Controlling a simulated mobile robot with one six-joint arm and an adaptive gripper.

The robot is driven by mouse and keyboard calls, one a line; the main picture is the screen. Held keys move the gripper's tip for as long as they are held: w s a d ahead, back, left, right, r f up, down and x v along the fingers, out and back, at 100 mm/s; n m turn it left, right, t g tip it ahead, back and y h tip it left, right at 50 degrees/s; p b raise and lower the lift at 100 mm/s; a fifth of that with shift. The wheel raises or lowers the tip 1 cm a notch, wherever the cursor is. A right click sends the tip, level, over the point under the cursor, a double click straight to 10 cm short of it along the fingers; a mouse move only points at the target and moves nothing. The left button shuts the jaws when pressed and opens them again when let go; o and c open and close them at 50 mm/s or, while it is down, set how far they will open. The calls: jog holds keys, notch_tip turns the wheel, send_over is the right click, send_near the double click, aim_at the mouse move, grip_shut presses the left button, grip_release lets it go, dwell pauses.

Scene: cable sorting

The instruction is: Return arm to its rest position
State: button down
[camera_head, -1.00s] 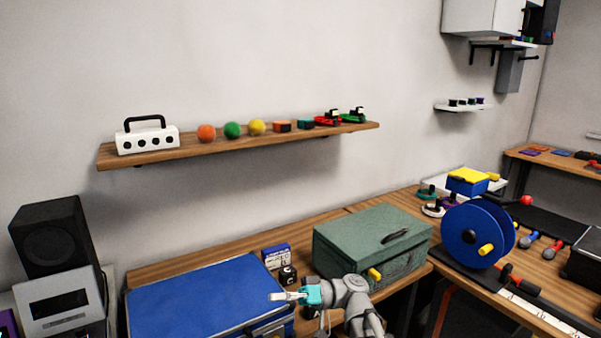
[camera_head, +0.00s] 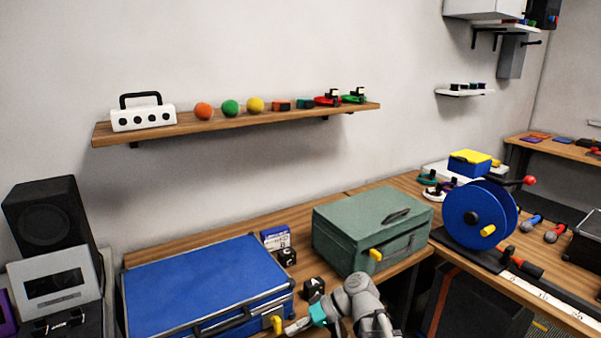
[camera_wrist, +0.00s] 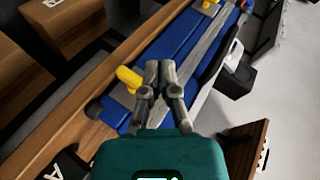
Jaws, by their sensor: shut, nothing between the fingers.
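My gripper (camera_head: 298,326) is low in the head view, in front of the right front corner of the blue case (camera_head: 205,285). It is shut and empty. In the wrist view my gripper (camera_wrist: 160,66) points along the front of the blue case (camera_wrist: 185,35), with its fingers together. A yellow latch (camera_wrist: 129,77) on the case lies just left of the fingers; it also shows in the head view (camera_head: 277,323). I cannot tell whether the fingers touch the case.
A green toolbox (camera_head: 365,225) with a yellow latch stands right of the case. Black lettered cubes (camera_head: 314,288) and a small blue-white box (camera_head: 275,238) lie between them. A blue cable reel (camera_head: 475,218) stands at right. A wall shelf (camera_head: 210,126) hangs above.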

jog(key=d+f+m+t+h+b, duration=0.2)
jog(key=d+f+m+h+b, duration=0.35)
jog(key=d+f+h, duration=1.1)
notch_tip(320, 180, up, 20)
jog(key=d+y+p, duration=0.2)
jog(key=y+p, duration=0.2)
jog(key=p, duration=1.5)
jog(key=shift+s+m+y, duration=0.3)
jog(key=shift+m+y, duration=0.05)
